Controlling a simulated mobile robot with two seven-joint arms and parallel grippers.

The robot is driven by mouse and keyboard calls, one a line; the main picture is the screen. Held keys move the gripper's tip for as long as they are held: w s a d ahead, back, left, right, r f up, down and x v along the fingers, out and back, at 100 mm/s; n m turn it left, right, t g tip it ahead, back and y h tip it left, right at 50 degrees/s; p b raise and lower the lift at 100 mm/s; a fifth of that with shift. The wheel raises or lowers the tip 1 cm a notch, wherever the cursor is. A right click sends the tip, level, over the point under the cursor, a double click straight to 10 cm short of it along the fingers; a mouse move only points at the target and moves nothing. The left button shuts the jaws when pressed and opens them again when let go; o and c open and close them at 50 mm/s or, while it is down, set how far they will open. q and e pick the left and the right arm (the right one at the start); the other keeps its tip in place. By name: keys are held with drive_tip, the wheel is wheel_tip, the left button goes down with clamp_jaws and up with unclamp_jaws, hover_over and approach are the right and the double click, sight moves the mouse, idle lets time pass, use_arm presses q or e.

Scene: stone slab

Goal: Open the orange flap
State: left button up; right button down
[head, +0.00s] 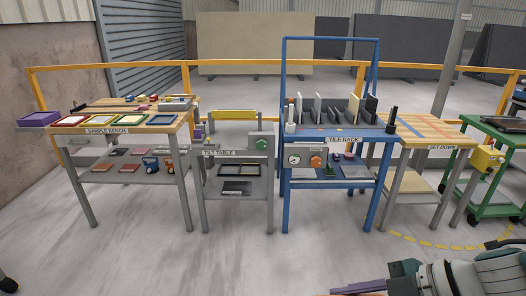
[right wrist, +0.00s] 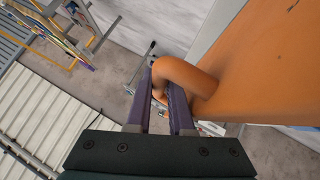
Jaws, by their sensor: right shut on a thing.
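The orange flap (right wrist: 265,65) fills the upper right of the right wrist view as a flat orange panel. A thick, rounded orange handle (right wrist: 186,72) curves out from it. My right gripper (right wrist: 160,88) has its two purple fingers on either side of the handle and is shut on it. The far end of the handle is partly hidden behind the right finger. My left gripper is in neither view.
A sample bench (head: 91,128), a tilt table (head: 240,143), a blue tile rack (head: 373,132) and a set-down table (head: 455,135) stand in a row ahead. A green cart (head: 500,135) is at the far right. The grey floor before them is clear.

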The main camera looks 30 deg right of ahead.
drive_tip(key=c, duration=1.1)
unclamp_jaws()
drive_tip(key=shift+d, duration=0.1)
drive_tip(key=p+v, duration=0.2)
drive_tip(key=v, duration=0.8)
drive_tip(key=shift+w, duration=0.1)
